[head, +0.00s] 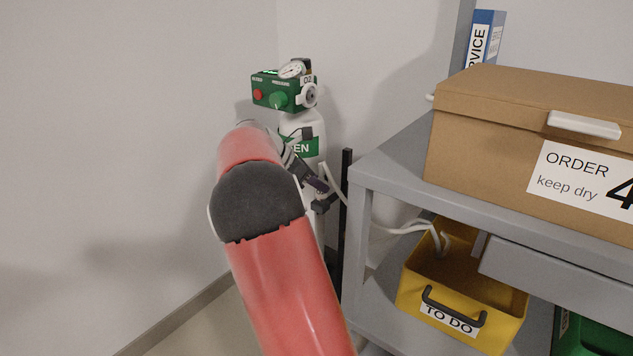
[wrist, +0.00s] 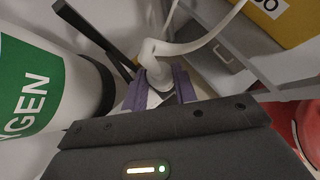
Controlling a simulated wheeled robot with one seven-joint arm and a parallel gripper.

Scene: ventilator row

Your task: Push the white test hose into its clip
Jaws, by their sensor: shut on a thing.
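The white test hose (wrist: 195,44) runs from the yellow bin side down to my gripper in the wrist view. My gripper (wrist: 158,92) is shut on the hose's end, with its purple-grey fingers on either side of it. In the head view my gripper (head: 318,188) is beside the oxygen cylinder, partly hidden by my arm. The hose (head: 395,229) loops from there to the yellow bin. A dark bracket (head: 324,204) shows by the gripper, near the black post (head: 346,175); I cannot tell whether it is the clip, or whether the hose touches it.
The white oxygen cylinder (head: 305,124) with a green regulator box (head: 283,91) stands close to the gripper. To the right is a grey shelf (head: 400,157) with a cardboard box (head: 500,120) on top and a yellow bin (head: 413,290) below.

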